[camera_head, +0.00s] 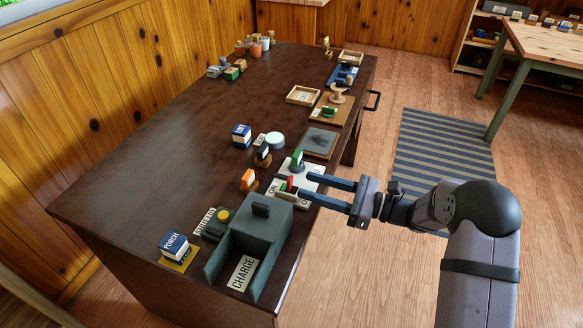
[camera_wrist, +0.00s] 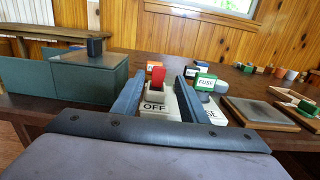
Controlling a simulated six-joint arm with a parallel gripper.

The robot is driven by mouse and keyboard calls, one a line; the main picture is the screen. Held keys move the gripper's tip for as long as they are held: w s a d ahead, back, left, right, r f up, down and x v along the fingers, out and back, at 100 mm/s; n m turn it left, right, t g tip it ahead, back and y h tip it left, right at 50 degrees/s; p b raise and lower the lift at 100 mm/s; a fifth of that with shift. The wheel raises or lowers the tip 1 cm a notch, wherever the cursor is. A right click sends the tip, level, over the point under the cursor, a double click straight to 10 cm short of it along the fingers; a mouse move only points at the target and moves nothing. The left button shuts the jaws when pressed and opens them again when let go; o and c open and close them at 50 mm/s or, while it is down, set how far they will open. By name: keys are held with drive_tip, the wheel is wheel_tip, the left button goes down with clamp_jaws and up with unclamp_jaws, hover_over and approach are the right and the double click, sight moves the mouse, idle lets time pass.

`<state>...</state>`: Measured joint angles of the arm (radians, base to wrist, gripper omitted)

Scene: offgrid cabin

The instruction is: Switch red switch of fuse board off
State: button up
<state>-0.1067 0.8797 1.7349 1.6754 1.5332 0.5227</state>
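The red switch (camera_head: 290,184) stands up from a small pale block on the near right side of the dark table. In the wrist view the red lever (camera_wrist: 158,75) rises behind a white label reading OFF (camera_wrist: 154,107). My gripper (camera_head: 305,185) is open, with its two fingers level, coming in from the right. In the wrist view my gripper (camera_wrist: 160,82) has one finger on each side of the switch block, with gaps showing; I see no contact with the lever. The lever's exact tilt is unclear.
A dark green box (camera_head: 262,218) with a CHARGE label (camera_head: 243,273) is close by. An orange block (camera_head: 248,178) stands behind the switch. Open floor lies right of the table.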

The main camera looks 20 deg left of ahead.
sight(292, 181)
drive_tip(key=shift+d+r+p, duration=0.15)
drive_tip(key=shift+d+p, duration=0.3)
drive_tip(key=shift+p, duration=0.05)
drive_tip(key=shift+s, duration=0.1)
drive_tip(key=shift+a+p, duration=0.3)
drive_tip(key=shift+a, duration=3.35)
drive_tip(key=shift+c, duration=0.3)
drive_tip(key=shift+f, duration=0.25)
clamp_jaws()
